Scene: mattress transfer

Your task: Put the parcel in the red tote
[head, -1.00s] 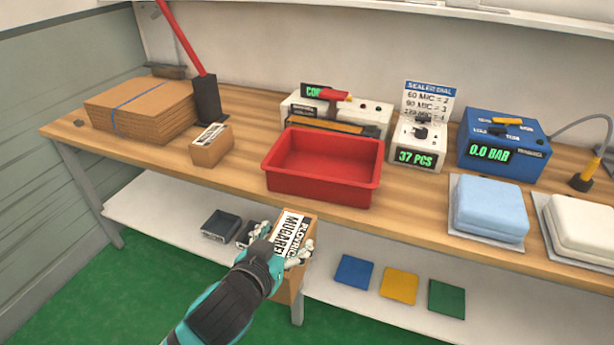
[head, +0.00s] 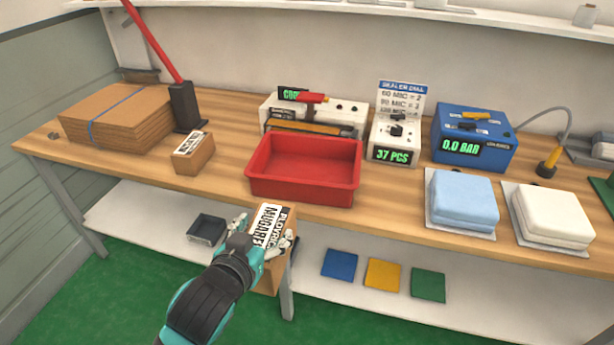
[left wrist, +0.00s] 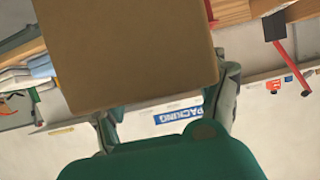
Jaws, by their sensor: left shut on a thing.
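The parcel (head: 270,246) is a brown cardboard box with a white printed label on top. My left gripper (head: 262,240) is shut on it, with fingers on its two sides, and holds it in front of the bench's front edge. In the left wrist view the parcel's brown face (left wrist: 130,50) fills the upper middle between the fingers. The red tote (head: 304,169) stands on the bench beyond the parcel and a little right of it. It is open at the top and looks empty. My right gripper is not in view.
A smaller labelled box (head: 194,154) stands left of the tote, near flat cardboard (head: 118,113). A sealer (head: 340,116), a counter unit (head: 395,140) and a blue pressure unit (head: 473,138) stand behind and right. Folded blue (head: 462,198) and white (head: 553,214) pads lie right. A shelf (head: 340,305) runs below.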

